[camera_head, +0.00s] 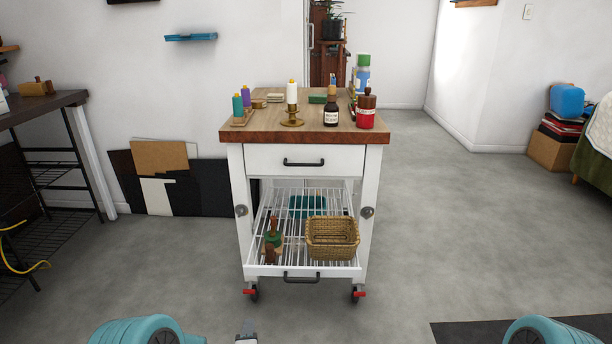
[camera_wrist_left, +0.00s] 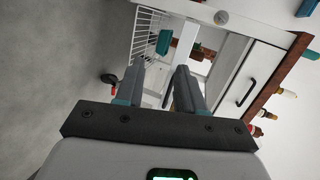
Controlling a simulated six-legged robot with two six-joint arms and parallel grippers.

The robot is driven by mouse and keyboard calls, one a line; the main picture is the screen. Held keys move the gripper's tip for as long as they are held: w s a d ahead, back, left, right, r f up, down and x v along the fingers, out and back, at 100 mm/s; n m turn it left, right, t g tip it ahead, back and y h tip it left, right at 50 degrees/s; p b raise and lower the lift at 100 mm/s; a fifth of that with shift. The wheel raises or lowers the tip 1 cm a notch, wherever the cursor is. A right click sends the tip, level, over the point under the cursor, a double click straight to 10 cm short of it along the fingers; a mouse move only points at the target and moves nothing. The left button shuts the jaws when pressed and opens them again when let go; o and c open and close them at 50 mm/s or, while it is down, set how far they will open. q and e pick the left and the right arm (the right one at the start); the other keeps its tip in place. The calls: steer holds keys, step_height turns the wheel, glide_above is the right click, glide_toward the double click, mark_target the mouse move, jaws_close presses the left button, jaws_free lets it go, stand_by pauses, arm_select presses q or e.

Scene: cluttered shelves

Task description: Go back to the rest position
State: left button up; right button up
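My left gripper (camera_head: 246,335) shows only as a small tip at the bottom edge of the head view. In the left wrist view the two fingers of this gripper (camera_wrist_left: 158,82) stand apart with nothing held between them. They point toward the white cart (camera_wrist_left: 225,60), which appears tilted there, and look clear of it. In the head view the cart (camera_head: 235,185) stands ahead, beyond the gripper. Teal parts of my arms show at the bottom left and bottom right. My right gripper is not in view.
The cart's wooden top (camera_head: 262,135) holds several bottles, spools and a candle holder (camera_head: 292,118). Its pulled-out wire rack holds a wicker basket (camera_head: 332,238) and a green-brown bottle (camera_head: 273,243). A dark shelf unit (camera_head: 45,107) stands left. Grey floor (camera_head: 450,220) is free at right.

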arm_select(q)
steer(key=s+a+f+n+g+h, duration=0.1)
steer(key=s+a+f+n+g, duration=0.2)
steer(key=s, duration=0.4)
steer(key=s+a+f+n+g+h, duration=0.1)
steer(key=s+f+n+g+h, duration=0.2)
steer(key=s+f, duration=0.35)
steer(key=s+d+f+n+g+h, duration=0.1)
steer(key=s+d+n+g, duration=0.25)
steer(key=s+n, duration=0.4)
steer(key=s+d+n+g+h, duration=0.15)
steer(key=s+n+g, duration=0.3)
steer(key=s, duration=0.55)
step_height(320, 180, up, 31)
steer(key=d+p, duration=0.1)
steer(key=p, duration=3)
steer(key=shift+s+t+p, duration=0.3)
steer(key=shift+p, duration=0.05)
steer(key=shift+d+f+y, duration=0.1)
steer(key=shift+f+y, duration=0.05)
steer(key=shift+y, duration=0.1)
